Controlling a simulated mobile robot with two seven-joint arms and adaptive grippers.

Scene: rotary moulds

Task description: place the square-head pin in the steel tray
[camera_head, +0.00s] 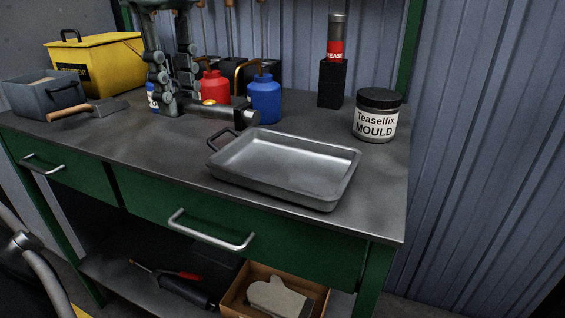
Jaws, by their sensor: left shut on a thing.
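The steel tray (333,195) lies on the front right part of the workbench top. It is empty, with a dark loop handle at its left end. My left gripper (181,101) points down at the back left of the bench, left of the tray. It is shut on the square-head pin (228,114), a dark grey bar lying roughly level with a blocky end towards the tray. The pin is in front of the red and blue bottles and apart from the tray. Whether it touches the bench top is hard to tell. My right gripper is not in view.
A red bottle (213,87) and a blue bottle (264,98) stand behind the pin. A mould jar (376,115) and a grease tube on a black block (332,83) stand behind the tray. A yellow box (100,68), grey bin (40,97) and wooden-handled tool (88,109) are at left.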

